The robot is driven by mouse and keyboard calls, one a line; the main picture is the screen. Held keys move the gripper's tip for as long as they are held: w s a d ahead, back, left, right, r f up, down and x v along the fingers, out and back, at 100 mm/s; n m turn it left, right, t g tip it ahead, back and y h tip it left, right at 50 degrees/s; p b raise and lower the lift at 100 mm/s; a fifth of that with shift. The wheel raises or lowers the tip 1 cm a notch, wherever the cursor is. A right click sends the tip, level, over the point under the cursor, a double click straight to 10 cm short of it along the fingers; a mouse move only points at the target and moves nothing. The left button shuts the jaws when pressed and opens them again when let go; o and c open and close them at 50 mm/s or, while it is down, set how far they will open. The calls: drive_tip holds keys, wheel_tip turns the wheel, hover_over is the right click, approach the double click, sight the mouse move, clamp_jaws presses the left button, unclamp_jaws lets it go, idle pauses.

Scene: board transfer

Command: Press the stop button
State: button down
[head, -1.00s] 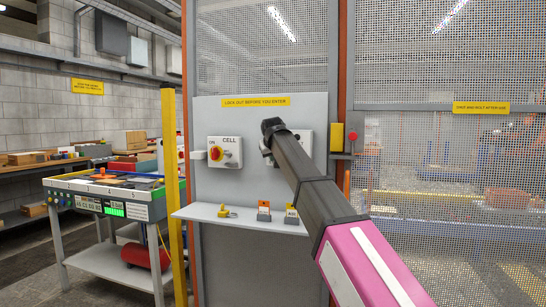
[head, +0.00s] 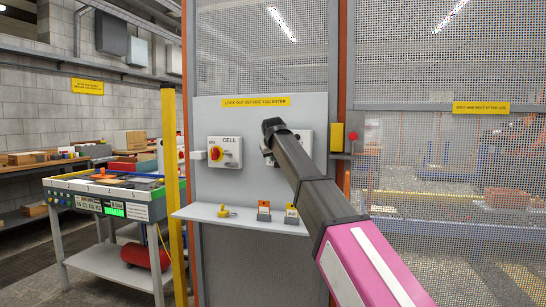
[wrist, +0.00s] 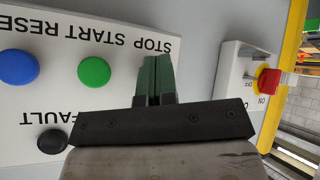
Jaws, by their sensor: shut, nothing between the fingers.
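The white button panel (wrist: 30,105) fills the left of the wrist view, upside down, with the words STOP, START and RESET. A blue button (wrist: 18,67) lies by RESET and a green button (wrist: 94,71) by START. My gripper (wrist: 153,62) is shut and empty, its green fingertips in front of the panel just below the word STOP. The stop button is not visible; the fingers cover that spot. Whether the tips touch anything, I cannot tell. In the head view my arm hides the gripper and most of the panel (head: 306,141).
The CELL box with a red and yellow rotary switch (wrist: 268,81) is right of my fingers in the wrist view. In the head view, a shelf (head: 240,222) with a yellow padlock and tags juts out below. A yellow post (head: 172,190) stands left.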

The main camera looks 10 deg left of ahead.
drive_tip(key=shift+s, duration=0.85)
drive_tip(key=shift+s, duration=0.1)
drive_tip(key=shift+s+a, duration=0.15)
drive_tip(key=shift+s, duration=1.05)
drive_tip(key=shift+s+a, duration=0.1)
drive_tip(key=shift+s, duration=1.1)
